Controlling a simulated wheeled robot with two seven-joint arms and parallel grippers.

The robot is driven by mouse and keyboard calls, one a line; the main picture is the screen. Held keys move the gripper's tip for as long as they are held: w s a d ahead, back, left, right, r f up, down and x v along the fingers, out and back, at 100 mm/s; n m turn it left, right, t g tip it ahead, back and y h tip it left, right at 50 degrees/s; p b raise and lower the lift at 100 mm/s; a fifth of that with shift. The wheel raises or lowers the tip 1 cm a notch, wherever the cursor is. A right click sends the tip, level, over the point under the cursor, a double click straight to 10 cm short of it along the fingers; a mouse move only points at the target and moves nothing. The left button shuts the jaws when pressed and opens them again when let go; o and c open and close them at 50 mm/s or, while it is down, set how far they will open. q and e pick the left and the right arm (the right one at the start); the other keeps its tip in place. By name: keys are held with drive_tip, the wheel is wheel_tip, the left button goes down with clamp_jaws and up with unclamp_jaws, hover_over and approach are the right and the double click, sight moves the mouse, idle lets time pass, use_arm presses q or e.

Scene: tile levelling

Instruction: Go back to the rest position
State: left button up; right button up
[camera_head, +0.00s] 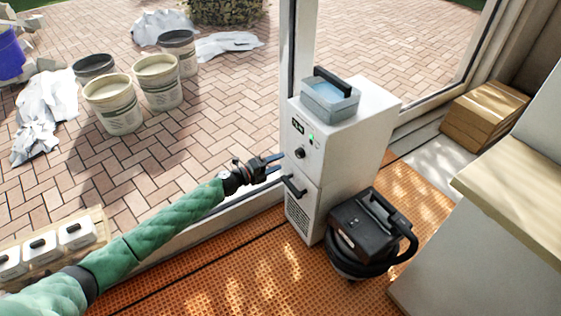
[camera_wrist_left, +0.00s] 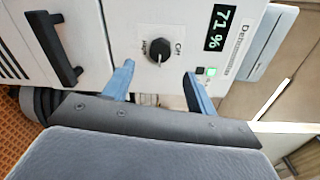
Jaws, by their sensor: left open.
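My left gripper (camera_head: 272,166) reaches in from the left on a green-sleeved arm. It is open and empty, just in front of the white dehumidifier (camera_head: 338,150). In the left wrist view the two blue-grey fingers (camera_wrist_left: 158,88) stand apart on either side below the black knob (camera_wrist_left: 160,50), with no visible contact. The green-lit button (camera_wrist_left: 207,71) and a display reading 71 % (camera_wrist_left: 221,27) are close to the right finger. A black handle (camera_wrist_left: 55,48) is on the lower front. My right gripper is not in view.
A grey tray with blue contents (camera_head: 330,97) sits on the dehumidifier. A black vacuum-like machine with a hose (camera_head: 366,228) stands beside it on the orange mat (camera_head: 260,270). A counter (camera_head: 515,190) is at right. Buckets (camera_head: 115,103) stand on the paving outside. White boxes (camera_head: 42,247) are at lower left.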

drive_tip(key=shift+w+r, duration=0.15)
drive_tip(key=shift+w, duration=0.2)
